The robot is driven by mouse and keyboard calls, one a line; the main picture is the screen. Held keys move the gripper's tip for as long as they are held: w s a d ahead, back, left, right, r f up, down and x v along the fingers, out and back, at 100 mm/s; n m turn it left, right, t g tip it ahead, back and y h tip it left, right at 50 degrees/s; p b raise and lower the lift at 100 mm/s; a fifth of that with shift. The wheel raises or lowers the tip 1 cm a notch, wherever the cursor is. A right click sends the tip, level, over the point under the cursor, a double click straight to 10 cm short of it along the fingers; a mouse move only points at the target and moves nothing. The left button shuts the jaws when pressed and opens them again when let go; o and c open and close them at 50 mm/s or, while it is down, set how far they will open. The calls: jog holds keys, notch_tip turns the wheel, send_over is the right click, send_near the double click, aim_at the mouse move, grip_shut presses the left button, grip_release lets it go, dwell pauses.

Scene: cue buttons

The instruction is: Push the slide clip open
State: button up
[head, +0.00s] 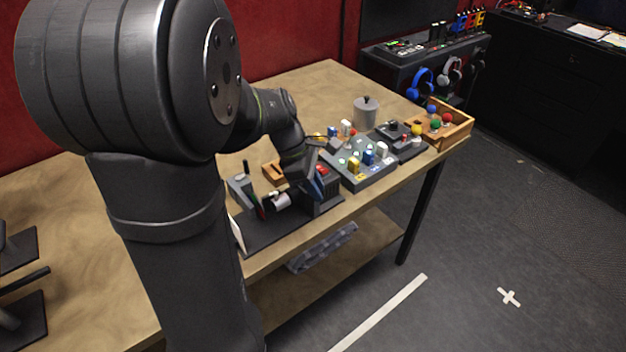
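My gripper (316,184) is at the end of my dark arm, low over the wooden table, beside a dark block with red on its top (322,171). It is small and dark here, and I cannot tell whether its fingers are open or shut. I cannot single out the slide clip with certainty. A dark base plate (262,236) near the front table edge carries a white cylindrical part (279,201) to the left of my gripper. My wrist and gripper hide part of this area.
A grey panel with coloured buttons and blocks (368,181) lies right of my gripper. Beyond it are a lidded grey canister (366,111) and a wooden tray of coloured balls (458,129). A small wooden box (273,173) stands behind the base plate. The wooden table (318,83) is clear at the back.

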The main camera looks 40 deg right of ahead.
jog(key=v, duration=1.7)
jog(key=shift+r, duration=0.2)
jog(key=x, duration=1.7)
jog(key=shift+f, duration=0.3)
jog(key=shift+w, duration=0.25)
